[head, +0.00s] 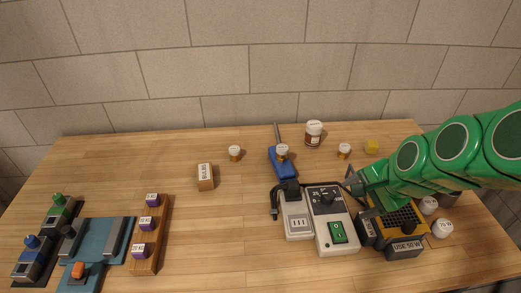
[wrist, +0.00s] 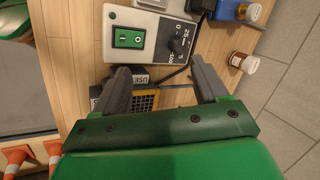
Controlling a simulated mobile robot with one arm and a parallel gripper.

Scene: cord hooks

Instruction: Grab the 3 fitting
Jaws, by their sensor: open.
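No thing is clearly marked as the 3 fitting; most labels are too small to read. Three purple labelled pieces (head: 146,223) sit in a row on a wooden rack (head: 164,232) at the left. A pale grey unit (head: 298,224) with a three-bar mark stands left of the control box (head: 334,212), which has a dial and green switch. My gripper (head: 355,182) is at the right, above and behind the yellow-black grille unit (head: 402,221). In the wrist view my gripper (wrist: 158,70) is open and empty, with the grille (wrist: 146,101) beyond its fingers.
A blue stand (head: 281,168), a brown jar (head: 313,135), small capped bottles (head: 344,151) and a yellow cube (head: 371,147) stand at the back. White round pieces (head: 442,228) lie right.

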